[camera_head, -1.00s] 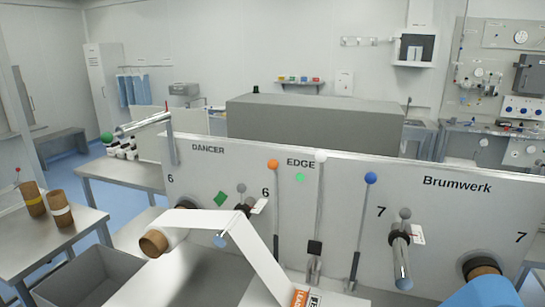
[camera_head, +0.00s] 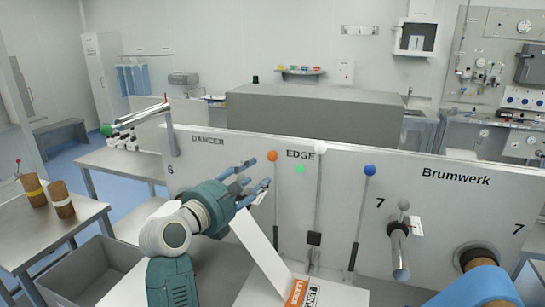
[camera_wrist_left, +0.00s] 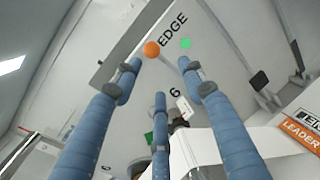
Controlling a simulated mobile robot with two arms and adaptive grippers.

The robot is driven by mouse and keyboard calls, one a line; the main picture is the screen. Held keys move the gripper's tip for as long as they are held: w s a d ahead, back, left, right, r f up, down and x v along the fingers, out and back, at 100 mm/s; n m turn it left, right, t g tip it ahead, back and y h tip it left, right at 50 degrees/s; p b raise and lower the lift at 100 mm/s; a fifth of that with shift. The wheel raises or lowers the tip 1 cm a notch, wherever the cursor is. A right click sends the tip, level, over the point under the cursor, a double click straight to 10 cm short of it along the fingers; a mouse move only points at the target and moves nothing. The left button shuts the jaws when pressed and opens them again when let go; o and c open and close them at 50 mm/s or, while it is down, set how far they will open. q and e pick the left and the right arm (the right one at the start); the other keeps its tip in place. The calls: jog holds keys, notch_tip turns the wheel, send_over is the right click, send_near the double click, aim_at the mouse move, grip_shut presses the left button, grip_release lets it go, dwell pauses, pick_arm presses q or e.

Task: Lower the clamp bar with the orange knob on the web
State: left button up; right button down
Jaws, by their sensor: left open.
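The orange knob (camera_head: 272,156) tops an upright thin lever (camera_head: 276,215) on the grey machine panel, left of the word EDGE. My left gripper (camera_head: 257,172) is open, with its fingers spread toward the knob from the lower left. In the left wrist view, the orange knob (camera_wrist_left: 152,49) shows beyond the open fingertips (camera_wrist_left: 158,75), with nothing gripped. The white web (camera_head: 262,245) slants down below the gripper, and my arm hides its upper part and the roller. I cannot tell the clamp bar's lower end from these views.
A lever with a white knob (camera_head: 320,148) and one with a blue knob (camera_head: 370,170) stand upright to the right. A green marker (camera_head: 300,169) is on the panel. A grey bin (camera_head: 75,275) stands at lower left. A metal roller (camera_head: 399,255) sticks out at right.

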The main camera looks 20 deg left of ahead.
aim_at(269, 157)
pick_arm(q)
jog(key=shift+n, duration=0.5)
jog(key=p+x, duration=0.1)
jog(key=x, duration=0.2)
jog(key=r+p+x, duration=0.1)
jog(key=x, duration=0.2)
jog(key=r+p+x, duration=0.1)
jog(key=x, duration=0.3)
jog(key=shift+w+a, duration=0.1)
jog(key=shift+a, duration=0.1)
jog(key=shift+w+d+f+p, duration=0.1)
jog(key=shift+w+p, duration=0.25)
jog(key=shift+w, duration=0.1)
grip_shut()
